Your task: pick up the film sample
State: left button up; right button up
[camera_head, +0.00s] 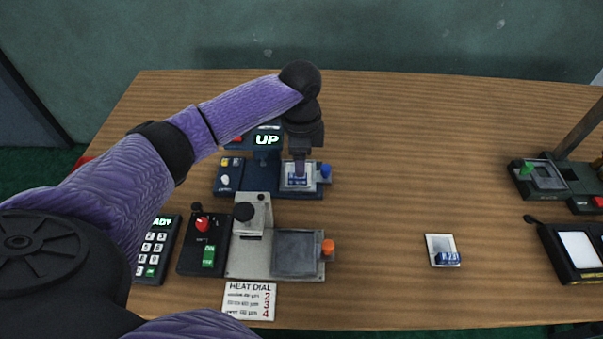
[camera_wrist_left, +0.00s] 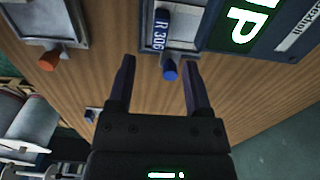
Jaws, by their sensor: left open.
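A film sample with a blue label, reading R 306 in the left wrist view (camera_wrist_left: 161,30), sits in the tray of the blue device (camera_head: 229,178) with the UP display. It also shows in the head view (camera_head: 298,182). My left gripper (camera_head: 299,172) points down over this tray. A second film sample (camera_head: 441,250), white with a blue label, lies loose on the table to the right. My right gripper is not in view.
A grey press with an orange knob (camera_head: 328,247) stands in front of the blue device. A HEAT DIAL card (camera_head: 249,300), a red-lever box (camera_head: 202,245) and a keypad (camera_head: 154,250) are nearby. More devices (camera_head: 545,175) stand at the right.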

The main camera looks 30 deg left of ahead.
pick_arm(q)
notch_tip(320, 180, down, 5)
jog(key=shift+s+a+f+b, duration=0.1)
jog(key=shift+f+b, duration=0.05)
jog(key=shift+b, duration=1.1)
jog(key=shift+f, duration=0.15)
jog(key=shift+r, duration=0.2)
jog(key=shift+c, duration=0.5)
jog(key=c, duration=0.5)
grip_shut()
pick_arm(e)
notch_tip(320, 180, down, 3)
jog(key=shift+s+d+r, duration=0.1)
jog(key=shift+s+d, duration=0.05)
